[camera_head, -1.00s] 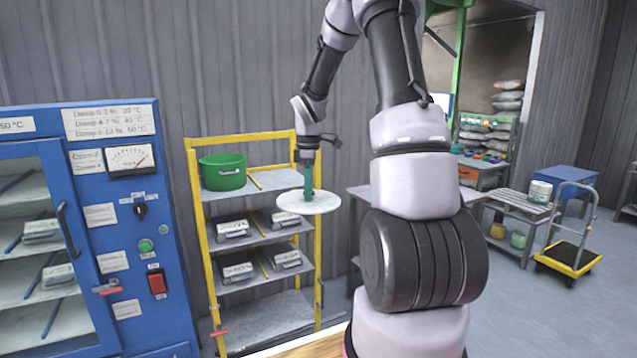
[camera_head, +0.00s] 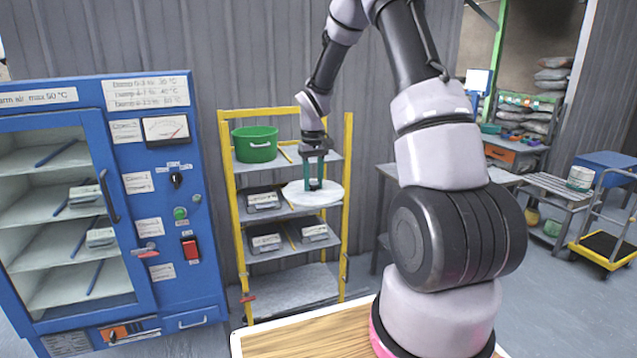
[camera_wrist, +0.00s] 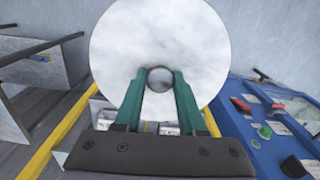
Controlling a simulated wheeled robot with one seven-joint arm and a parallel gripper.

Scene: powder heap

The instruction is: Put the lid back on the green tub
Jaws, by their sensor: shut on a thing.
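The green tub (camera_head: 255,146) stands upright on the left of the top shelf of a yellow-framed rack, its rim showing and no lid on it. My gripper (camera_head: 314,184) is shut on the knob of a round pale lid (camera_head: 331,195) and holds it flat in front of the rack, to the right of the tub and lower in the head view. In the wrist view the lid (camera_wrist: 118,42) fills the upper middle, with the green fingers of my gripper (camera_wrist: 160,80) closed around its knob. The tub does not show clearly in the wrist view.
The yellow rack (camera_head: 229,208) has lower shelves with several small grey boxes. A blue cabinet (camera_head: 165,245) with a gauge and switches stands close on the left. A wooden tabletop (camera_head: 290,342) is in front. Benches (camera_head: 545,190) and a trolley (camera_head: 600,248) stand at the right.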

